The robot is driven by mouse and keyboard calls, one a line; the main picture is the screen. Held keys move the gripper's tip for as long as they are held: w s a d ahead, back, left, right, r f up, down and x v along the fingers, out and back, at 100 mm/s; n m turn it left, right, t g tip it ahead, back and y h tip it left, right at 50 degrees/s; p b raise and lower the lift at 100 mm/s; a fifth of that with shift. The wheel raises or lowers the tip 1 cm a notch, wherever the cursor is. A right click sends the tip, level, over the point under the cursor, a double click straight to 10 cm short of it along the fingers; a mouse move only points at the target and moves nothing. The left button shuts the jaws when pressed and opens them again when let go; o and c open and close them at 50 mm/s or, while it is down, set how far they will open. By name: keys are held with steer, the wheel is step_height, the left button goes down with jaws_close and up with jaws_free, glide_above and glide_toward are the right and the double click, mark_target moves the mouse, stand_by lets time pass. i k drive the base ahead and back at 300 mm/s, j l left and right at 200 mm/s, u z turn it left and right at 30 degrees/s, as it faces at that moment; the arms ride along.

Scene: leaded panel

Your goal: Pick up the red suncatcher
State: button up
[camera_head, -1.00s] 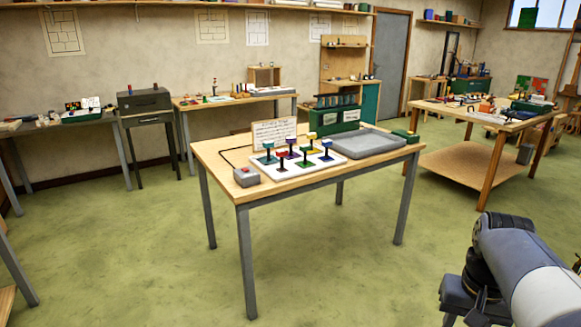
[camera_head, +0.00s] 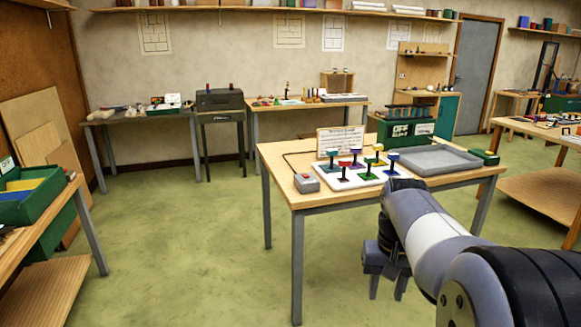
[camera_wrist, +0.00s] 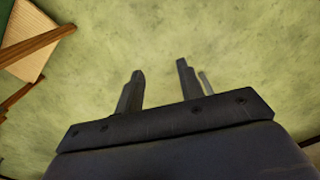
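Several small coloured pieces on stands rise from a white board (camera_head: 334,181) on the wooden table (camera_head: 284,172). The one at the front left looks red and is probably the red suncatcher (camera_head: 344,164); it is small in the head view. Purple, teal, yellow and blue pieces stand around it. My gripper (camera_head: 387,290) hangs in front of the table, lower than its top and apart from the pieces. In the wrist view my gripper (camera_wrist: 160,82) has its fingers apart with nothing between them, over green floor. No suncatcher shows in the wrist view.
A grey tray (camera_head: 438,160), a green crate (camera_head: 400,131) and a paper card (camera_head: 340,141) are also on the table. A shelf with a green bin (camera_head: 40,195) stands at left. Floor between is clear.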

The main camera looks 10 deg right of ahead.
mark_target(343, 162)
steer(key=i+l+u, duration=0.2)
steer(key=i+l, duration=0.15)
steer(key=i+l+u, duration=0.2)
steer(key=i+l, duration=0.2)
steer(key=i+l+u, duration=0.2)
steer(key=i+l, duration=0.2)
steer(key=i+l+u, duration=0.2)
steer(key=i+l, duration=0.15)
steer(key=l, duration=0.25)
steer(key=i+l, duration=0.2)
steer(key=l, duration=0.15)
steer(key=i+l, duration=0.2)
steer(key=l, duration=0.15)
steer(key=i+l, duration=0.2)
steer(key=l, duration=0.15)
steer(key=i+l, duration=0.2)
steer(key=l, duration=0.15)
